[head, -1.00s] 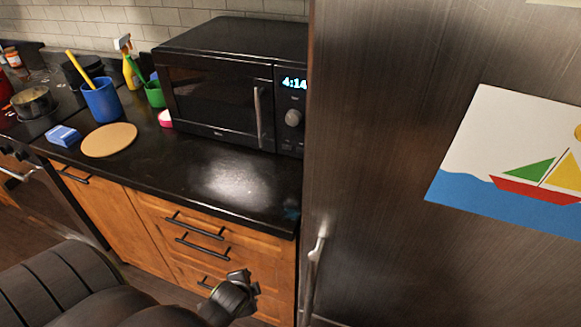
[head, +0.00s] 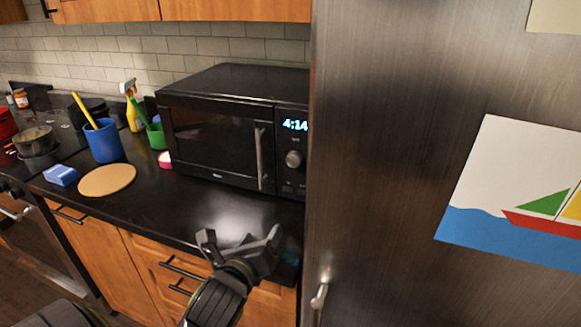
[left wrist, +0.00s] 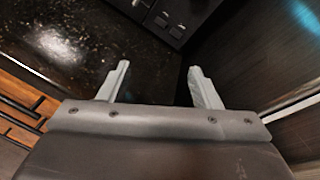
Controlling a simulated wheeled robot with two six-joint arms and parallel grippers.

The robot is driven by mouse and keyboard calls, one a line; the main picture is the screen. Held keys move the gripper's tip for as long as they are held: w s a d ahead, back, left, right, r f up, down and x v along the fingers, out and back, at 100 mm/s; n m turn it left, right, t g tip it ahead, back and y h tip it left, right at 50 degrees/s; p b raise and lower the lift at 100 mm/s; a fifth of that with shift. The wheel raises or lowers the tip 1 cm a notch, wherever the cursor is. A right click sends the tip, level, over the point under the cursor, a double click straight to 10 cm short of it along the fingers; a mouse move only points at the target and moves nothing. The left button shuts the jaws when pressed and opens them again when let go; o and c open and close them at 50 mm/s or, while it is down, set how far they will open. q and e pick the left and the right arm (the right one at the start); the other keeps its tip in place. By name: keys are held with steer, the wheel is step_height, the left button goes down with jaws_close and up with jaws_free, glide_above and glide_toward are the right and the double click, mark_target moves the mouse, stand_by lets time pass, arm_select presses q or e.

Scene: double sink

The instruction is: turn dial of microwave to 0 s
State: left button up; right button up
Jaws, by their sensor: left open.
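The black microwave (head: 215,135) stands on the dark counter against the tiled wall, its door shut. Its round grey dial (head: 293,159) is on the right-hand panel, below a display (head: 295,125) reading 4:14. My left gripper (head: 240,240) is open and empty at the counter's front edge, below and in front of the microwave, apart from the dial. In the left wrist view my open left gripper (left wrist: 158,80) points over the counter, with the bottom of the microwave's panel (left wrist: 165,18) at the top. The dial is not visible there. My right gripper is not in view.
The steel fridge (head: 390,130) stands close to the right of the microwave, its handle (head: 320,292) low down. Left on the counter are a blue cup (head: 103,142), a green cup (head: 157,136), a spray bottle (head: 133,108) and a round board (head: 107,180). The counter before the microwave is clear.

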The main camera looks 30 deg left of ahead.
arm_select(q)
step_height(320, 180, up, 6)
steer(key=w+m+t, duration=0.2)
steer(key=m, duration=0.4)
glide_toward(293, 162)
steer(key=shift+m+t, duration=0.3)
steer(key=x, duration=0.8)
steer(key=shift+f+p, duration=0.2)
steer(key=shift+p, duration=0.1)
